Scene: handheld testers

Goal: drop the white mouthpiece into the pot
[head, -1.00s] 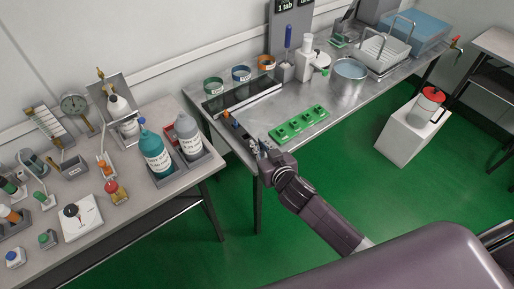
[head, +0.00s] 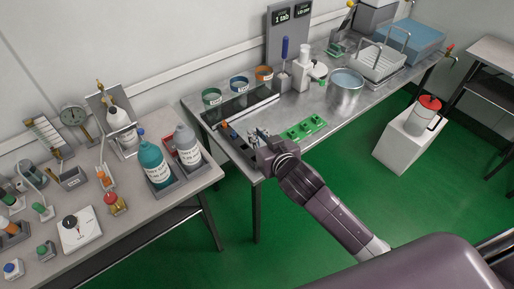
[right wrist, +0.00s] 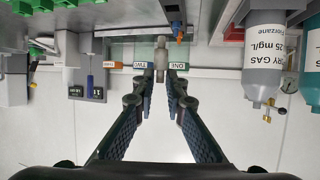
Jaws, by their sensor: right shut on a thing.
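My right gripper (head: 262,137) is over the front left part of the steel bench, left of the green rack. In the right wrist view its two fingers (right wrist: 162,82) are closed on a small whitish mouthpiece (right wrist: 161,58), which sticks out past the fingertips. In the head view the mouthpiece is too small to make out clearly. The round metal pot (head: 345,97), with bluish contents, stands on the same bench, to the right of and farther back than the gripper. My left gripper is not in view.
The green rack (head: 304,130) lies between gripper and pot. Green, blue and orange labelled cups (head: 239,84) stand along the back.

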